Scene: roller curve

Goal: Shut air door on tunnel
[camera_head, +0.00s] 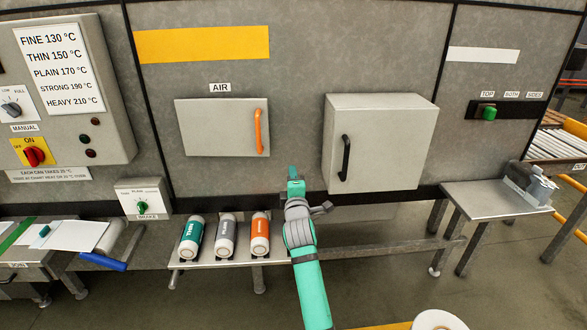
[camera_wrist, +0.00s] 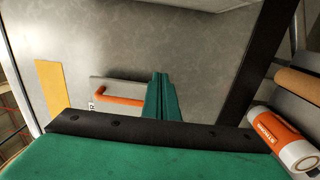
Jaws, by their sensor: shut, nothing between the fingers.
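The air door (camera_head: 215,128) is a pale grey panel on the tunnel wall, below the AIR label (camera_head: 220,87). An upright orange handle (camera_head: 259,132) is near its right edge. I cannot tell whether the door is fully flush or slightly ajar. In the wrist view the orange handle (camera_wrist: 120,97) shows left of my fingers, with the door foreshortened behind it. My gripper (camera_head: 293,172) is shut and empty, below and right of the air door, apart from the handle. Its green fingers also show in the wrist view (camera_wrist: 162,97).
A boxy grey door (camera_head: 395,140) with a black handle juts out to the right. A control box (camera_head: 75,90) is at the left and a small metal table (camera_head: 490,196) at the right.

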